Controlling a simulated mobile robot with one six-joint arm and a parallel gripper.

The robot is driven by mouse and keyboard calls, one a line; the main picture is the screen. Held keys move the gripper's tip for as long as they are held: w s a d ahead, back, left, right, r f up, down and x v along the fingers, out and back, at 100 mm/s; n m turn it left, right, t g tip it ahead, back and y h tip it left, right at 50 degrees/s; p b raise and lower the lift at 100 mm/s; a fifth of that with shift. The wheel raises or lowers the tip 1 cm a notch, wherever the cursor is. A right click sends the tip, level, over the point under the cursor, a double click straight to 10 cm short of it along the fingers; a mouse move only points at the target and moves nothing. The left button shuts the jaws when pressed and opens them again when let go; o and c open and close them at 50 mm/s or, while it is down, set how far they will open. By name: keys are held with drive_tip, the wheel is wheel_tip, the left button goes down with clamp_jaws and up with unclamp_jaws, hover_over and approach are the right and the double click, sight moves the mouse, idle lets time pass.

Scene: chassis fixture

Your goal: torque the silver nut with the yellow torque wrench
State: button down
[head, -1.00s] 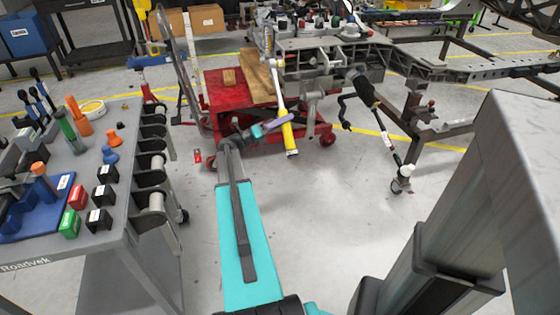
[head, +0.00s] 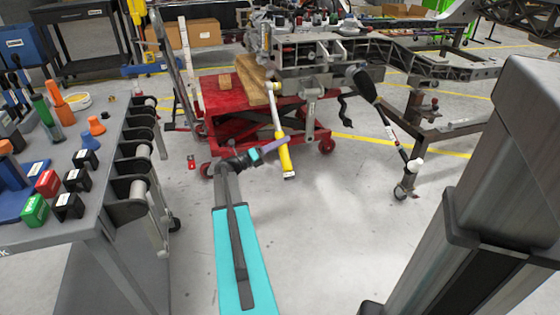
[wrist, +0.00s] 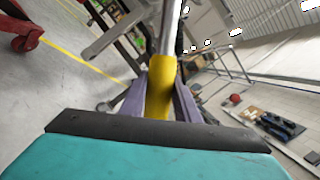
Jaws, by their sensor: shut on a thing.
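The yellow torque wrench has a yellow handle (head: 285,160) and a silver shaft (head: 275,108). In the head view it stands steeply, handle down, its upper end in front of the chassis (head: 345,50). My gripper (head: 278,146) is shut on the yellow handle. In the wrist view my purple fingers (wrist: 160,106) sit on both sides of the yellow handle (wrist: 161,75), and the silver shaft runs up out of frame. I cannot make out the silver nut in either view. Whether the wrench head touches the chassis cannot be told.
A red lift cart (head: 228,97) with wooden blocks (head: 254,80) stands by the chassis. A grey tool cart (head: 105,150) with sockets and coloured blocks is at the left. A black-handled tool (head: 385,115) leans at the chassis's right. The floor (head: 340,240) between is clear.

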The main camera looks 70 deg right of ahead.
drive_tip(key=shift+f+b, duration=2.05)
drive_tip(key=shift+f, duration=0.3)
drive_tip(key=shift+s+d, duration=0.2)
drive_tip(key=shift+s, duration=0.05)
drive_tip(key=s+d+b, duration=0.1)
drive_tip(key=s+b, duration=0.1)
drive_tip(key=s+d+b, duration=0.2)
drive_tip(key=shift+s+d, duration=0.3)
drive_tip(key=shift+p, duration=0.6)
drive_tip(key=shift+s+d+p, duration=0.6)
drive_tip(key=shift+s+p, duration=0.15)
drive_tip(key=shift+p, duration=0.15)
idle(0.9)
drive_tip(key=shift+d+r+p, duration=0.1)
drive_tip(key=shift+p, duration=0.55)
idle(0.6)
drive_tip(key=shift+w+d+f+m, duration=0.15)
drive_tip(key=shift+d+f+m, duration=0.15)
drive_tip(key=shift+f, duration=0.05)
idle(0.7)
